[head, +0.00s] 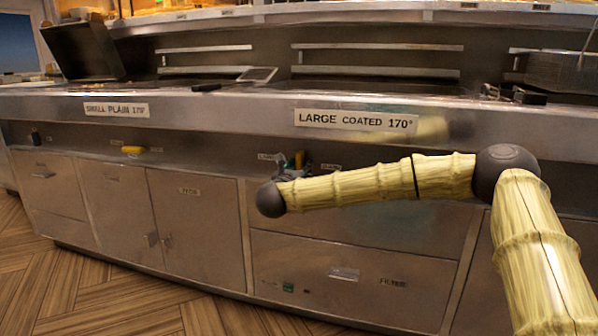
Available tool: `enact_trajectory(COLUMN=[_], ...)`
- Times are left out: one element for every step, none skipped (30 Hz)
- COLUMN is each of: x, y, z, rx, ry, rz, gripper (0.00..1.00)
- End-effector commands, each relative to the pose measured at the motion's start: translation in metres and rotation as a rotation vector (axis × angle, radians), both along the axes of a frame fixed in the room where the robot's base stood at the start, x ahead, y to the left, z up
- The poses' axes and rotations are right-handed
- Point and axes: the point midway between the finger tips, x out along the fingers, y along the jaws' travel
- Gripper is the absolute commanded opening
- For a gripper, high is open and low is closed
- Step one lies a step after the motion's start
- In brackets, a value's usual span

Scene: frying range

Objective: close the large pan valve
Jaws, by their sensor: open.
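The label "LARGE COATED 170°" (356,121) is on the front of the range at the centre right. My gripper (298,163) is mostly hidden behind my forearm and dark wrist joint. Only a small dark part shows, close beside that patch. I cannot tell whether they touch.
A yellow handle (132,150) sits under the "SMALL PLAIN 175°" label (117,109) at the left. Steel cabinet doors (190,229) and a drawer marked "FILTER" (345,282) fill the front below. The wooden floor (75,292) at the lower left is clear.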

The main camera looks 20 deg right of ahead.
Motion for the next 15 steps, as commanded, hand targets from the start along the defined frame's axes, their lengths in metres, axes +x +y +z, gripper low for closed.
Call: enact_trajectory(x=[0.0000, 0.0000, -0.0001, -0.0001, -0.0001, -0.0001, -0.0001, -0.0001, -0.0001, -0.0001, -0.0002, -0.0002, -0.0001, -0.0001, -0.0001], y=[0.0001, 0.0001, 0.0002, 0.0003, 0.0003, 0.0003, 0.0003, 0.0003, 0.0004, 0.0004, 0.0005, 0.0005, 0.0006, 0.0006, 0.0006], z=[0.0000, 0.0000, 0.0000, 0.0000, 0.0000, -0.0001, -0.0001, -0.0001, -0.0001, -0.0002, -0.0002, -0.0001, -0.0001, 0.0001, 0.0004], rx=[0.000, 0.000, 0.000, 0.000, 0.000, 0.000, 0.000, 0.000, 0.000, 0.000, 0.000, 0.000, -0.001, -0.002, -0.004], ry=[0.000, 0.000, 0.000, 0.000, 0.000, 0.000, 0.000, 0.000, 0.000, 0.000, 0.000, 0.000, 0.001, 0.001, 0.003], rz=[0.000, 0.000, 0.000, 0.000, 0.000, 0.000, 0.000, 0.000, 0.000, 0.000, 0.000, 0.000, 0.000, 0.000, 0.000], gripper=[0.41, 0.39, 0.32, 0.27, 0.21, 0.14, 0.08, 0.03, 0.00, 0.00, 0.00, 0.00, 0.00, 0.00, 0.00])
